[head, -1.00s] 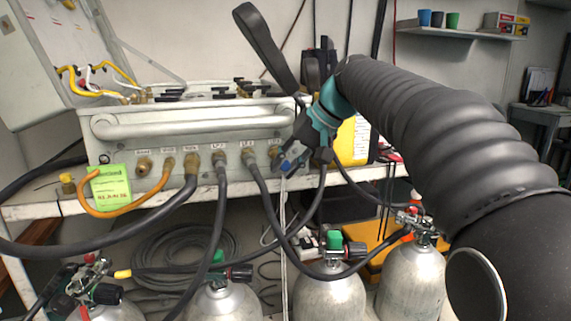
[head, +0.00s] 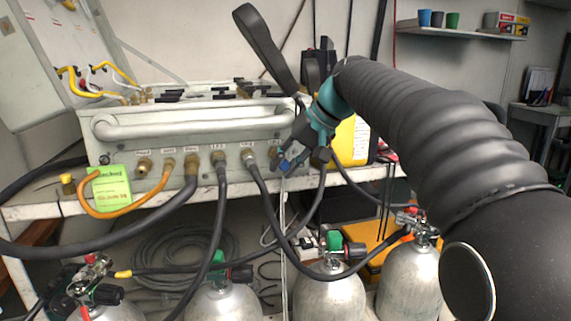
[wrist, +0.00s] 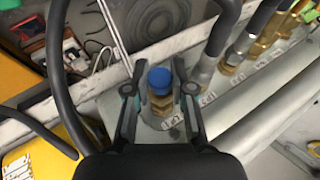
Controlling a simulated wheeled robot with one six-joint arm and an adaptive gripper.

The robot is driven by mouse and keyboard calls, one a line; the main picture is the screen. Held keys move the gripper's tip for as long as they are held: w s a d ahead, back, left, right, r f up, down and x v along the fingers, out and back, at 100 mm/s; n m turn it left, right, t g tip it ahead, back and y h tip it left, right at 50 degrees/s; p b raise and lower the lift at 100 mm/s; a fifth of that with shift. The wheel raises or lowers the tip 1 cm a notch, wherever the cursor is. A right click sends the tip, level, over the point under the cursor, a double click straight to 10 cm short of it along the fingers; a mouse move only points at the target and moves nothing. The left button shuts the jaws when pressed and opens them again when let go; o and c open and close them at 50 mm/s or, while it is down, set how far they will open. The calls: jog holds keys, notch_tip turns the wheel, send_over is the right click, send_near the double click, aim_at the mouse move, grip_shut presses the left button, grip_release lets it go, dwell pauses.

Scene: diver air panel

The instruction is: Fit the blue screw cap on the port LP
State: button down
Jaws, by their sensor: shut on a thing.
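The blue screw cap (wrist: 160,78) is between my fingertips in the wrist view, lined up with a brass port (wrist: 160,103). From this angle I cannot tell whether it is seated on the port or just above it. My gripper (wrist: 160,88) is shut on the cap. In the head view my gripper (head: 286,160) is at the right end of the panel front, and a bit of the blue cap (head: 284,166) shows. The port there is the rightmost in the row, partly hidden by my gripper. Its small label starts with LP; the rest is unclear.
Black hoses are fitted to neighbouring ports; the closest hose (head: 262,190) hangs just left of my gripper. A yellow case (head: 352,140) stands right of the panel (head: 130,128). Another black hose (wrist: 62,75) runs at the left in the wrist view. Gas cylinders (head: 330,298) stand below.

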jog(key=shift+w+a+p, duration=0.2)
jog(key=shift+w+p, duration=0.1)
jog(key=shift+w, duration=0.5)
dwell(0.5)
jog(key=c, duration=0.9)
grip_release()
